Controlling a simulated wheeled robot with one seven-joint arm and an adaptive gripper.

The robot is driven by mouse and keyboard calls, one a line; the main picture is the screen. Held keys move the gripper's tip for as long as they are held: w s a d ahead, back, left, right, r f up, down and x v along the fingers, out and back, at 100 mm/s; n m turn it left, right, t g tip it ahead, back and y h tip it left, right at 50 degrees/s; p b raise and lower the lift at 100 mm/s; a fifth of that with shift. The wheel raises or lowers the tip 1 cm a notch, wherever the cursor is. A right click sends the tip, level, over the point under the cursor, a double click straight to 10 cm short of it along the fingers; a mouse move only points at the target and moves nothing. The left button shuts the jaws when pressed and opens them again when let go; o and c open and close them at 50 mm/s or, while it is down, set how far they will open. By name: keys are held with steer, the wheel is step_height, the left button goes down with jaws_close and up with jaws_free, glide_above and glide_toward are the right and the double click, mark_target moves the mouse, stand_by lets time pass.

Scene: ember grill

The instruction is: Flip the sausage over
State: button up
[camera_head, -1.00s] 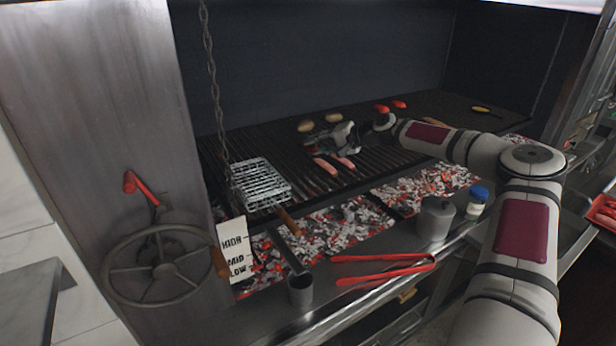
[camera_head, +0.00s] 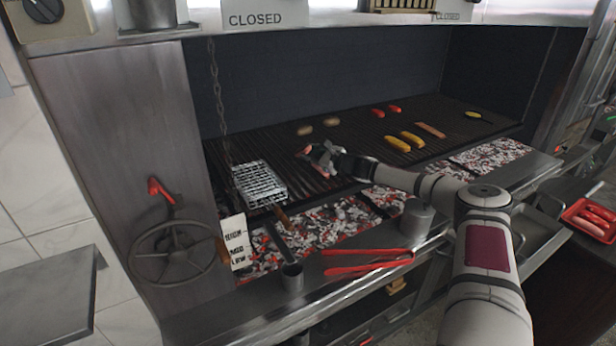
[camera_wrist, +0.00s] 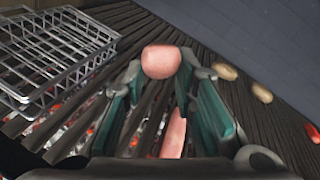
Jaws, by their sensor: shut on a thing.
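My gripper (camera_head: 314,157) is above the left-middle of the grill grate. It is shut on a pink sausage (camera_wrist: 162,62), whose blunt rounded end shows between the fingertips in the wrist view. In the head view this sausage (camera_head: 306,150) shows at the tip of the gripper, partly hidden by the fingers. A second pink sausage (camera_wrist: 175,136) lies lower between the fingers in the wrist view, apparently on the bars; the gripper hides most of it in the head view. I cannot tell how high the held sausage is.
A wire basket (camera_head: 259,184) stands left of the gripper. Two potatoes (camera_head: 318,126) lie behind it. Corn cobs (camera_head: 404,141), red peppers (camera_head: 386,110) and another sausage (camera_head: 431,130) lie to the right. Hot coals (camera_head: 330,218) glow in front. Red tongs (camera_head: 368,262) lie on the front ledge.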

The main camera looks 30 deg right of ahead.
steer(key=m, duration=0.1)
steer(key=m+h, duration=0.1)
steer(key=m+p, duration=0.1)
steer(key=shift+s+a+r, duration=0.15)
steer(key=shift+s+a, duration=0.05)
steer(key=shift+a, duration=0.05)
steer(key=m+h, duration=0.1)
steer(key=m, duration=0.1)
steer(key=shift+w+a+m+h, duration=0.2)
steer(key=shift+m+h, duration=0.1)
steer(key=shift+h, duration=0.1)
steer(key=m+h, duration=0.1)
steer(key=m, duration=0.1)
steer(key=shift+a+m, duration=0.15)
steer(key=shift+m, duration=0.15)
steer(key=f, duration=0.1)
steer(key=w+f+b, duration=0.1)
steer(key=w+f, duration=0.1)
steer(key=f, duration=0.1)
steer(key=shift+s+f, duration=0.1)
steer(key=shift+f, duration=0.6)
steer(key=o, duration=0.7)
